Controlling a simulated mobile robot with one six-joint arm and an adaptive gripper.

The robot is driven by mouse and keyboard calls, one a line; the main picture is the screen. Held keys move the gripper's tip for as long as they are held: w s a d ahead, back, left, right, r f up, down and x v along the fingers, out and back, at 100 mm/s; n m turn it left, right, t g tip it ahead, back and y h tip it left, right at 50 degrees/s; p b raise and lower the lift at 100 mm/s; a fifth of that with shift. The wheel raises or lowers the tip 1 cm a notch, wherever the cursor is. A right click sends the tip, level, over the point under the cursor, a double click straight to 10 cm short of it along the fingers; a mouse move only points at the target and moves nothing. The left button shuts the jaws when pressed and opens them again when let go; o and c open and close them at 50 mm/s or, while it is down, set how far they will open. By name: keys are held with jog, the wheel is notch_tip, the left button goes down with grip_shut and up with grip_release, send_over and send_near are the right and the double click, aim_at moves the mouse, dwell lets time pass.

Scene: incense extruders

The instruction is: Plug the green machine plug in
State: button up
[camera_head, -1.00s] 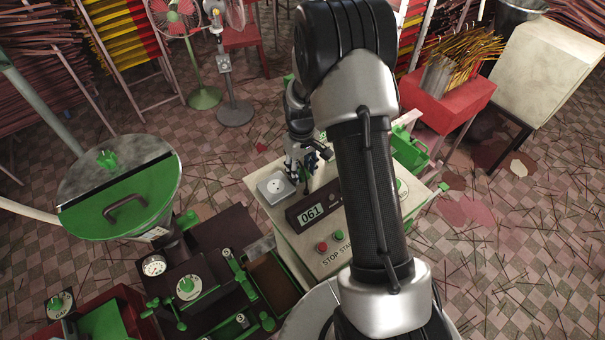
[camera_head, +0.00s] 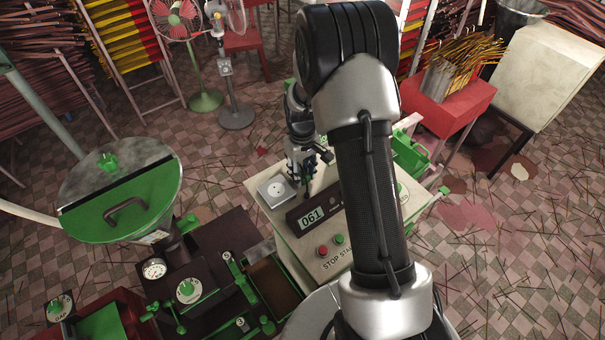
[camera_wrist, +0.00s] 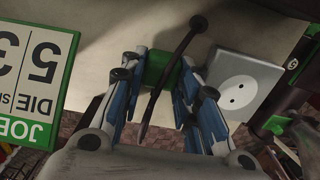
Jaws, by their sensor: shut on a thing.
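The green plug (camera_wrist: 158,66) sits between the fingers of my gripper (camera_wrist: 160,80) in the wrist view, and the gripper is shut on it. The socket (camera_wrist: 237,92), a white disc with two holes on a grey plate, lies just right of the fingers, apart from the plug. In the head view the socket (camera_head: 277,191) is on top of the cream machine, and my gripper (camera_head: 306,190) is just right of it. The plug's prongs are not visible.
The cream machine (camera_head: 335,258) has a display (camera_head: 312,216) and red and green buttons in front of the gripper. A green-framed sign (camera_wrist: 38,70) stands left in the wrist view. A green hopper (camera_head: 120,200) and dark machinery stand left.

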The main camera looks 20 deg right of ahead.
notch_tip(320, 180, up, 20)
jog(key=p, duration=0.1)
dwell(0.5)
